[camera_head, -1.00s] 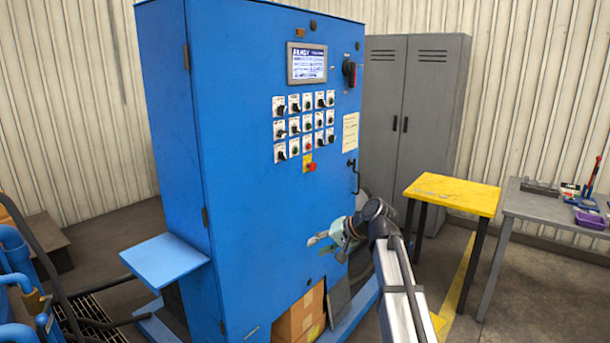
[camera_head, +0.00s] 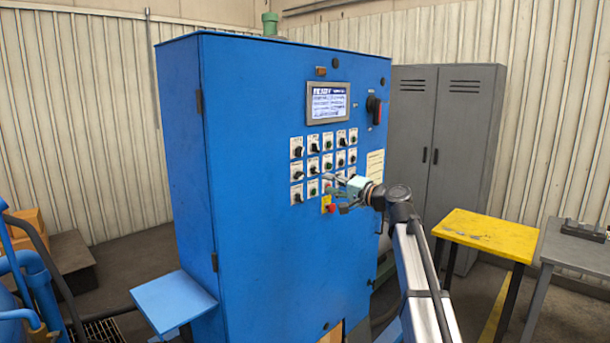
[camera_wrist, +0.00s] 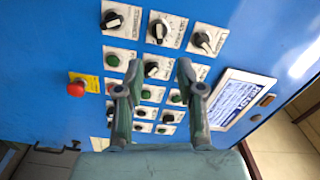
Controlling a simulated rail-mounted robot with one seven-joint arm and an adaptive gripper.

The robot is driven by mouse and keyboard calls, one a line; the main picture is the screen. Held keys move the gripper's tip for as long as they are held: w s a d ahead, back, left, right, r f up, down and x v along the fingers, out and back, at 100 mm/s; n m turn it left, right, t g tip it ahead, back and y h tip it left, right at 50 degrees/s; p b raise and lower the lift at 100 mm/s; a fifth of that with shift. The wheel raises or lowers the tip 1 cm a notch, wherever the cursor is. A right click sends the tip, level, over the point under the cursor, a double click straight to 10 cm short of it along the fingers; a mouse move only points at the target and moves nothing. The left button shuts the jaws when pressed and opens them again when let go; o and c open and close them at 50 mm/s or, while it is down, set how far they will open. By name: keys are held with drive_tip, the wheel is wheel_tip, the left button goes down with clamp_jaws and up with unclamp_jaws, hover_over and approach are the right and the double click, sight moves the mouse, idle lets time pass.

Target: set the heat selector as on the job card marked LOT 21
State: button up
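The blue control cabinet (camera_head: 275,220) carries a grid of rotary selectors and buttons (camera_head: 325,152) on white plates. The wrist view shows these rotated, with black-knobbed selectors (camera_wrist: 160,30) along the top. The labels are too small to read, so I cannot tell which is the heat selector. A cream paper sheet (camera_head: 375,165) hangs right of the grid; its writing is unreadable and I cannot tell if it is the LOT 21 card. My gripper (camera_head: 328,183) is before the lower right of the grid. In the wrist view its fingers (camera_wrist: 159,67) are apart, with nothing between them.
A lit display (camera_head: 328,102) sits above the grid, a red-and-black rotary switch (camera_head: 374,108) to its right. A red button on yellow (camera_head: 328,205) is just below the grid, close to my gripper. A blue shelf (camera_head: 173,300) juts out left; a yellow table (camera_head: 485,232) stands right.

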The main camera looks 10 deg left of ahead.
sight(302, 176)
drive_tip(key=p+x, duration=0.3)
drive_tip(key=x, duration=0.7)
drive_tip(key=shift+w+r, duration=0.1)
drive_tip(key=shift+w, duration=0.15)
drive_tip(key=shift+w+a, duration=0.25)
drive_tip(key=shift+a, duration=0.25)
clamp_jaws()
